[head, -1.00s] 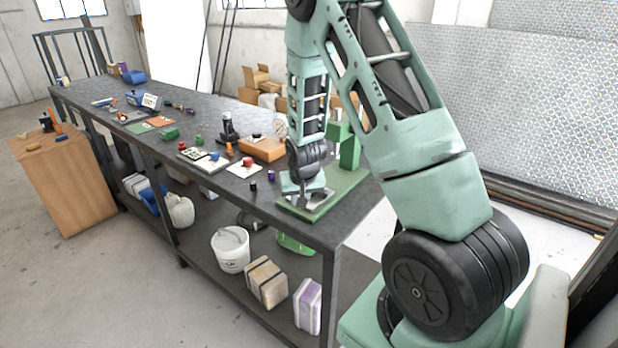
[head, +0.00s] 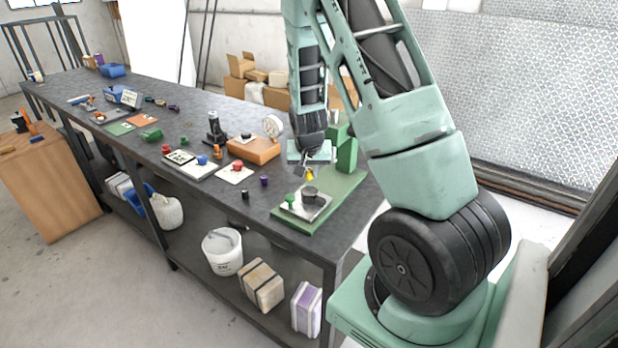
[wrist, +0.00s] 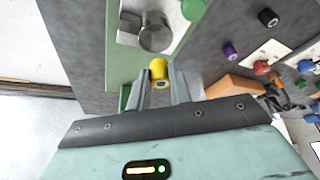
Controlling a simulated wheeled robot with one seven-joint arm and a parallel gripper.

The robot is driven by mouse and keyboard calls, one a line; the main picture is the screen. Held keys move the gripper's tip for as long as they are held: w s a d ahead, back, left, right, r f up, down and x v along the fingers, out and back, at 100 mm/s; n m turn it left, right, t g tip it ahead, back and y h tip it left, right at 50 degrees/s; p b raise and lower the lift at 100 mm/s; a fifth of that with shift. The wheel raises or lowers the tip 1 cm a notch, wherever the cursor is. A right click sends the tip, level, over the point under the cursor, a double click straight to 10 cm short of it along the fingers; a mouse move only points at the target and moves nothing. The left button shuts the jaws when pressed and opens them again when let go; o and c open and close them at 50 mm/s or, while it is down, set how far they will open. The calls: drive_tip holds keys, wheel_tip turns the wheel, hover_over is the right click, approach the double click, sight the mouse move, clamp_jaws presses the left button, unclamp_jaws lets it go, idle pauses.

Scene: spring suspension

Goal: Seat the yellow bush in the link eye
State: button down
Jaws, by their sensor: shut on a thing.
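The yellow bush (wrist: 158,69) is between the two grey fingertips of my gripper (wrist: 159,79) in the wrist view, its dark bore showing at the near end. It also shows as a small yellow spot below the fingers (head: 310,176) in the head view. My gripper (head: 313,168) is shut on it, above the green base plate (head: 335,203) and apart from the fixture. A grey round metal part (head: 309,192) sits on a pale metal plate (head: 318,209) there; it also shows ahead of the bush in the wrist view (wrist: 155,34). I cannot make out the link eye's opening.
A green knob (head: 290,198) stands beside the round part, and a green upright block (head: 346,150) rises behind. Purple (head: 264,181) and black (head: 245,194) small cylinders stand left of the base plate. An orange block (head: 254,150) lies farther left.

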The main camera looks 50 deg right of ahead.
sight(309, 179)
wheel_tip(309, 179, down, 3)
drive_tip(key=shift+f+p, duration=0.1)
drive_tip(key=shift+p, duration=0.3)
drive_tip(key=shift+f, duration=0.15)
drive_tip(key=shift+f+b, duration=0.5)
drive_tip(key=shift+b, duration=0.1)
drive_tip(key=c, duration=1.3)
unclamp_jaws()
drive_tip(key=shift+r, duration=0.1)
drive_tip(key=shift+r, duration=0.1)
